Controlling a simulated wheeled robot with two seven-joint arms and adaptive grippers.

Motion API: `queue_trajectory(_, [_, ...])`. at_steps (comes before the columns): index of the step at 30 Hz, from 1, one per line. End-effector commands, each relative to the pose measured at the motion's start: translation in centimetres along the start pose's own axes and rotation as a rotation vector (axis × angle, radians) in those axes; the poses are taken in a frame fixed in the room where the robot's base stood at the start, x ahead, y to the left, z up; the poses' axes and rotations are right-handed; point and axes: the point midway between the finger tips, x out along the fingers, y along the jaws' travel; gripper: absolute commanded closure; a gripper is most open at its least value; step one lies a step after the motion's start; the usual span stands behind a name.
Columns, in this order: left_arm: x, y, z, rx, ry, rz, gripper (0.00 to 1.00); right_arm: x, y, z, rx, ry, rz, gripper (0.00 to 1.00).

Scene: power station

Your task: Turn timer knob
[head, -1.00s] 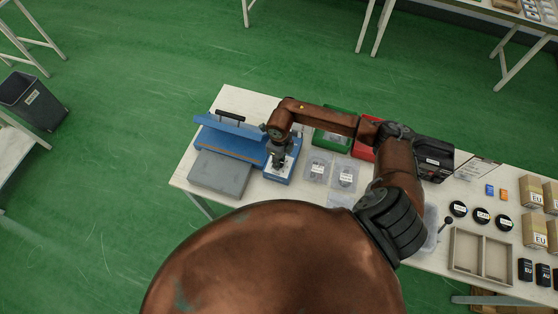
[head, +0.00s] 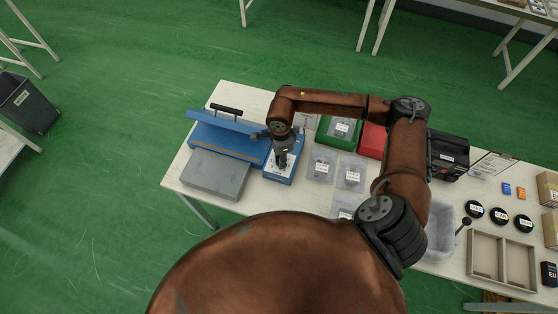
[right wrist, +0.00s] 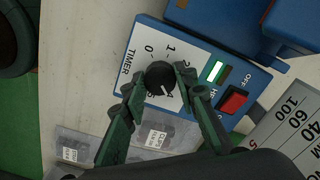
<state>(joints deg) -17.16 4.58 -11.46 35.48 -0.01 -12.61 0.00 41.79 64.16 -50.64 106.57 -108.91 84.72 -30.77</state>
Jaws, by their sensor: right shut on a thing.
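The timer knob (right wrist: 160,77) is a round black knob with a white pointer mark. It sits on the white TIMER dial face (right wrist: 139,57) of a blue control box (right wrist: 258,82), in the right wrist view. Its pointer is toward the lower right, near the 4. My right gripper (right wrist: 157,82) has one finger on each side of the knob and is shut on it. In the head view my right gripper (head: 281,160) is over the blue box (head: 277,177), and the knob is hidden there. My left gripper is in neither view.
A blue sealer (head: 228,142) with a grey plate (head: 214,174) adjoins the box. Clear bins (head: 321,167), a green bin (head: 325,138) and a red bin (head: 373,141) stand right of it. A lit green display (right wrist: 215,71) and red switch (right wrist: 233,101) are close to the fingers.

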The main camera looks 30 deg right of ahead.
Motion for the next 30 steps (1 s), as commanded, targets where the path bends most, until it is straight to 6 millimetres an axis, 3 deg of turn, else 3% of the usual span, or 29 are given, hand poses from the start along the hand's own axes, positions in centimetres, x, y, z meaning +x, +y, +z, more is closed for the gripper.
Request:
queue_trajectory(3, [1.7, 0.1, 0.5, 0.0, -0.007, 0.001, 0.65, 0.6, 0.0, -0.2, -0.111, 0.006, 0.001, 0.97])
queue_trajectory(15, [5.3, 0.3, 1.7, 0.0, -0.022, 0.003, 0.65, 0.5, 0.0, -0.2, -0.468, 0.004, 0.002, 0.97])
queue_trajectory(30, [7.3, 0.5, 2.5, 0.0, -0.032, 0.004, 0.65, 0.2, 0.0, -0.2, -0.706, 0.004, 0.001, 0.97])
